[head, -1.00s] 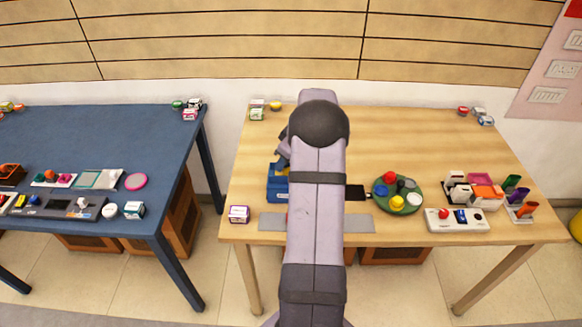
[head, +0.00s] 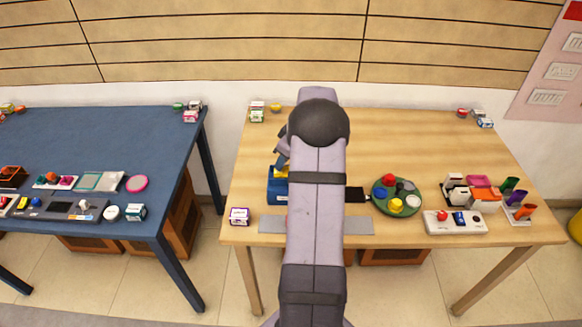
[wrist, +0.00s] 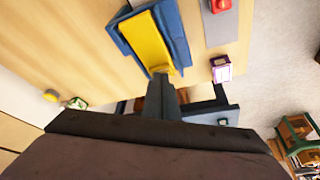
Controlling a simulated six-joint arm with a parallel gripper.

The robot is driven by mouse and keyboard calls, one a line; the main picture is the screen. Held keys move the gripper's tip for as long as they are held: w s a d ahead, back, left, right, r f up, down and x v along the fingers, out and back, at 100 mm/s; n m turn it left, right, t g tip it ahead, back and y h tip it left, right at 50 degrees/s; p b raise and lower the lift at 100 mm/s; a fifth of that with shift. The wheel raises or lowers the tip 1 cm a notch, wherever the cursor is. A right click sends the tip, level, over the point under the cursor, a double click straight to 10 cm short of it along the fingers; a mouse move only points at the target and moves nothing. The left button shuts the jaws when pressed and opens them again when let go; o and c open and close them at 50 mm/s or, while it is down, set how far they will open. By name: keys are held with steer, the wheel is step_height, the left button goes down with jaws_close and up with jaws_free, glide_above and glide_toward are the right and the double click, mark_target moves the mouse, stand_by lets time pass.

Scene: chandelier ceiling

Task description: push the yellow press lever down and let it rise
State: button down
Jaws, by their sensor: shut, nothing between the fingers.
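The yellow press lever (wrist: 148,42) lies in a blue press base (wrist: 178,42) in the wrist view. In the head view the blue base (head: 278,191) stands on the wooden table, partly behind my arm, with a bit of the yellow lever (head: 281,172) showing. My gripper (wrist: 161,74) is shut and empty, its tips at the near end of the lever. I cannot tell whether they touch it. In the head view my gripper (head: 282,159) shows only partly, just above the blue base.
A grey strip (head: 357,225) lies along the front of the wooden table, partly behind my arm. A small purple-and-white box (head: 239,216) is at the front left. A green round tray (head: 412,185) with several pieces and a white button panel (head: 466,228) stand to the right.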

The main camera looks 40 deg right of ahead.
steer(key=shift+w+a+r+p, duration=0.15)
steer(key=shift+r+p, duration=0.7)
steer(key=shift+r, duration=0.75)
steer(key=shift+w+a+r+p, duration=0.1)
steer(key=shift+r+p, duration=0.7)
steer(key=shift+r, duration=0.75)
steer(key=shift+d, duration=0.1)
